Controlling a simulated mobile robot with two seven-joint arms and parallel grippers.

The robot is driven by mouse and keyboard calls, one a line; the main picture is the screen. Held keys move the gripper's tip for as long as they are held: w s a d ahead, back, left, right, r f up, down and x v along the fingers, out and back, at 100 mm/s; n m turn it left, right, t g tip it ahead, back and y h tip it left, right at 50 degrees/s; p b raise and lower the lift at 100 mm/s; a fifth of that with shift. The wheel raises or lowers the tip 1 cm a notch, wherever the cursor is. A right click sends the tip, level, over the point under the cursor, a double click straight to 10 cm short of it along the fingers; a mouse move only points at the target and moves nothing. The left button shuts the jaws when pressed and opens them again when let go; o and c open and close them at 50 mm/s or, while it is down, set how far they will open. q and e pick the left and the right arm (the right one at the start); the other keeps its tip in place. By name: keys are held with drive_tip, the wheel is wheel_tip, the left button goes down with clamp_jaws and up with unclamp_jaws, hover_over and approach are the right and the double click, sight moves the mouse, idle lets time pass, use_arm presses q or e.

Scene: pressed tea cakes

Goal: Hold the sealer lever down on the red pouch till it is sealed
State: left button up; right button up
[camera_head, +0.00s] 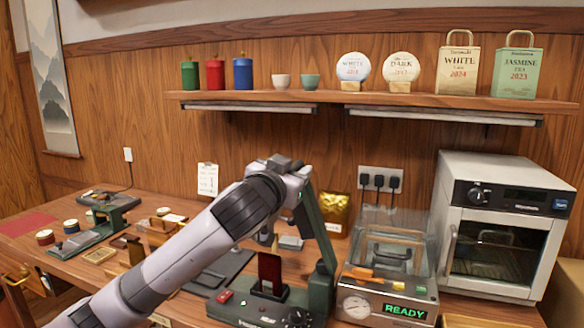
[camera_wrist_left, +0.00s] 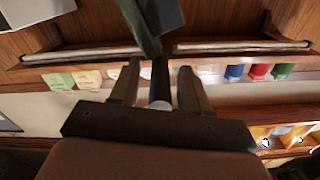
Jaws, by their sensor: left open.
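The sealer (camera_head: 245,308) is a dark green machine with a red switch and a black knob, at the bottom middle of the head view. A dark red pouch (camera_head: 270,268) stands upright in it. The green lever (camera_head: 318,228) is raised and tilts up from the sealer's right side. My left gripper (camera_wrist_left: 160,76) is at the lever's upper end. In the left wrist view, its open fingers lie either side of a dark bar with a pale round end, by the green lever (camera_wrist_left: 148,25); contact cannot be told. In the head view my wrist hides the fingertips. My right gripper is not in view.
Right of the sealer stands a clear-lidded machine with a gauge and a green READY display (camera_head: 405,311), then an oven (camera_head: 500,225). A gold pouch (camera_head: 336,212) stands behind. A wall shelf (camera_head: 425,100) runs above. Small tins and tools lie on the left.

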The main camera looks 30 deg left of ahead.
use_arm(q)
drive_tip(key=shift+w, duration=0.1)
clamp_jaws()
drive_tip(key=s+a+f+n+b, duration=0.3)
drive_tip(key=a+f+n+b, duration=0.45)
drive_tip(key=a, duration=0.35)
drive_tip(key=a+f+n+b, duration=0.3)
drive_tip(key=a+f+n, duration=0.2)
drive_tip(key=f, duration=0.9)
drive_tip(key=shift+s+f+n+b, duration=0.3)
drive_tip(key=shift+s+f+n, duration=0.15)
drive_tip(key=shift+n, duration=0.3)
drive_tip(key=shift+a, duration=0.1)
unclamp_jaws()
drive_tip(key=shift+r, duration=0.1)
